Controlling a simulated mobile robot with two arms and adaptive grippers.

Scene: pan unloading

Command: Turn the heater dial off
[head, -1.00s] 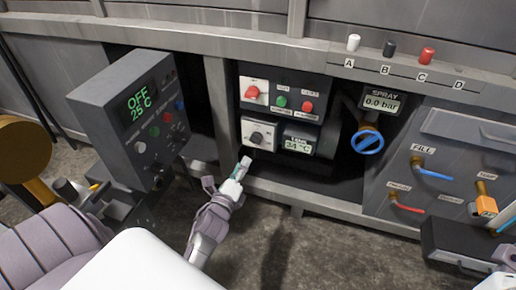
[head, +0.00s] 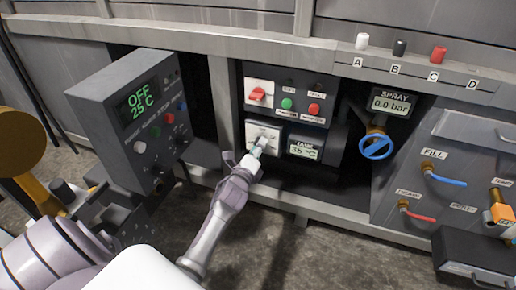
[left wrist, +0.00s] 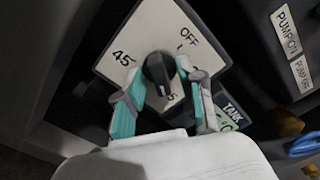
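The heater dial is a black knob (left wrist: 158,72) on a white plate (left wrist: 135,38) marked 45 at the left and OFF at the upper right. In the head view the plate (head: 251,130) is on the recessed middle panel, and my gripper largely covers the knob. My left gripper (head: 257,151) is at the plate. In the left wrist view its teal-padded fingers (left wrist: 166,87) stand open on either side of the knob, with gaps visible. The knob's exact pointing is unclear. My right gripper is out of view.
A tank display (head: 304,150) reads about 35 °C, right of the dial. Above are a red switch (head: 259,95) and green (head: 287,104) and red (head: 314,109) buttons. A dark control box (head: 145,125) juts out at the left, reading OFF 25 C. A blue valve (head: 376,148) is to the right.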

